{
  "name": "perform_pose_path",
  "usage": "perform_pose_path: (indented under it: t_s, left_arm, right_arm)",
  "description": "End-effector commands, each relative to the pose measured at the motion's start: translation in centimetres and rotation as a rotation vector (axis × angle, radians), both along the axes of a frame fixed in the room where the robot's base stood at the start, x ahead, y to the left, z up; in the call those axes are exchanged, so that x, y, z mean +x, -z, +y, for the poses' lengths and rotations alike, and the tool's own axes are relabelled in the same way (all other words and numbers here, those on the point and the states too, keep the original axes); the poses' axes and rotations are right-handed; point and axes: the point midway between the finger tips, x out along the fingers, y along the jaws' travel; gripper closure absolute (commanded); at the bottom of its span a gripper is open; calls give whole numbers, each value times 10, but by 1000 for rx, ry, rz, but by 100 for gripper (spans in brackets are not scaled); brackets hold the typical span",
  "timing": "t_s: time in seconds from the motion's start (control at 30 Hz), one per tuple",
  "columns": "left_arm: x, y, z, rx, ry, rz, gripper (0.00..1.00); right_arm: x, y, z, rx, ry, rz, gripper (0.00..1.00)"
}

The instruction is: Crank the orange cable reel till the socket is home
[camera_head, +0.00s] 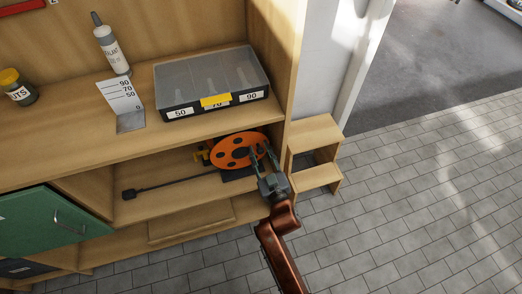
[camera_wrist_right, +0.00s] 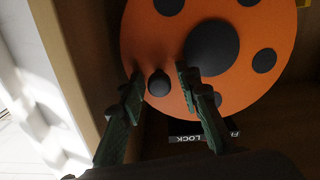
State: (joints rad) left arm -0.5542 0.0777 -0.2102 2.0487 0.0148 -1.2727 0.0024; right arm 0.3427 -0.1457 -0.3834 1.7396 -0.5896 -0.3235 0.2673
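The orange cable reel (camera_head: 237,150) with black round holes stands on the lower shelf of the bench. A dark cable (camera_head: 180,183) runs left from it along the shelf to a black socket (camera_head: 129,194), which lies apart from the reel. My right gripper (camera_head: 262,158) is at the reel's right side. In the right wrist view its two fingers (camera_wrist_right: 159,72) are spread on either side of a black crank knob (camera_wrist_right: 158,83) on the orange disc (camera_wrist_right: 150,35), with gaps between knob and fingers. My left gripper is not in view.
A clear-lidded case (camera_head: 210,80) is on the upper surface. A wooden step stool (camera_head: 316,135) stands right. A green door (camera_head: 45,232) is front left.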

Motion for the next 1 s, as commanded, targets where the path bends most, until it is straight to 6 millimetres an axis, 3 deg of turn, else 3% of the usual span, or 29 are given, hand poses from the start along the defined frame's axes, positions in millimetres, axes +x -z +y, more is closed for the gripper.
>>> perform_pose_path:
  t_s: [0.4,1.0]
  left_arm:
    - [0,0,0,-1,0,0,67]
    - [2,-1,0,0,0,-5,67]
  right_arm:
    - [0,0,-1,0,1,1,99]
    - [1,0,-5,-8,7,-1,100]
